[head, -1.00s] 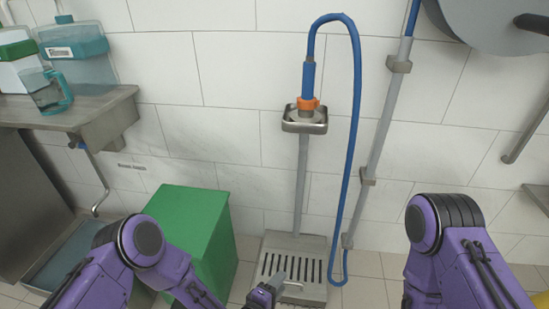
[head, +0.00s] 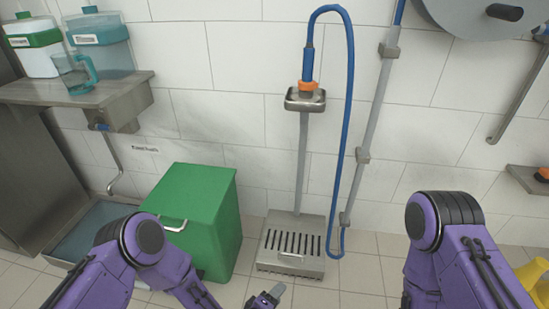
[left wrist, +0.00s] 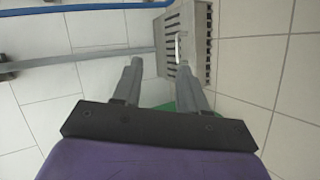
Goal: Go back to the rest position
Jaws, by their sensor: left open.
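My left gripper (head: 268,297) is low at the bottom middle of the head view, in front of the grated floor drain box (head: 290,262). In the left wrist view its two grey fingers (left wrist: 157,82) stand apart with nothing between them. The drain box (left wrist: 205,40) shows beyond the fingertips there. My left arm comes in at the bottom left, bent, in front of the green bin (head: 205,205). My right arm is bent at the lower right; its gripper is out of the picture.
A metal shelf (head: 100,92) holds two jugs and a clear pitcher (head: 75,74) at the upper left. A basin (head: 85,235) stands below. A blue hose (head: 351,110) hangs at the wall from a metal holder (head: 305,101). Tiled floor lies clear right of the drain box.

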